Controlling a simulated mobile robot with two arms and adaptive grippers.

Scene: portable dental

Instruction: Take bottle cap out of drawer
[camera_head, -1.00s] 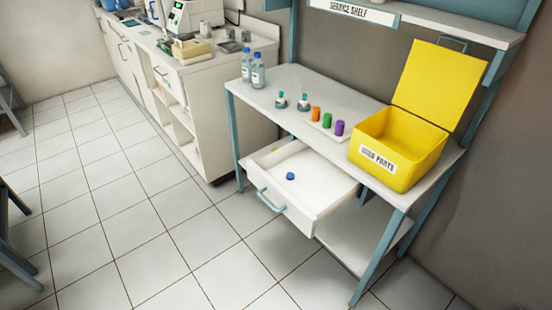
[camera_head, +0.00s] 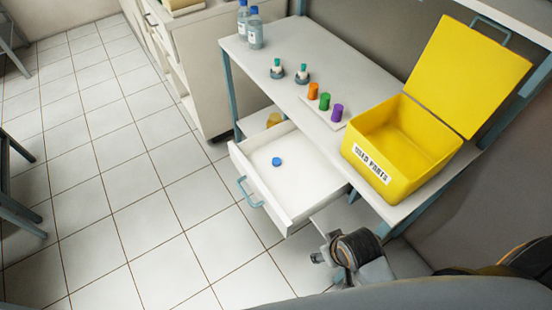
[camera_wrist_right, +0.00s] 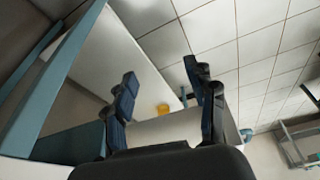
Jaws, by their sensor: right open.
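The blue bottle cap (camera_head: 276,162) lies on the bare floor of the open white drawer (camera_head: 296,180), near its left side in the head view. The drawer is pulled out from under the table and has a blue handle (camera_head: 249,192). My right gripper (camera_head: 322,257) is low in front of the table, to the right of the drawer's front corner and apart from the cap. In the right wrist view its two dark fingers (camera_wrist_right: 161,75) are spread with nothing between them. The cap is not visible in that view. My left gripper is not in view.
A yellow bin (camera_head: 402,155) with its lid up stands at the table's right. Orange, green and purple pieces sit on a small white holder (camera_head: 336,124). Two small teal-topped items and two bottles (camera_head: 255,30) stand farther left. Tiled floor left of the drawer is clear.

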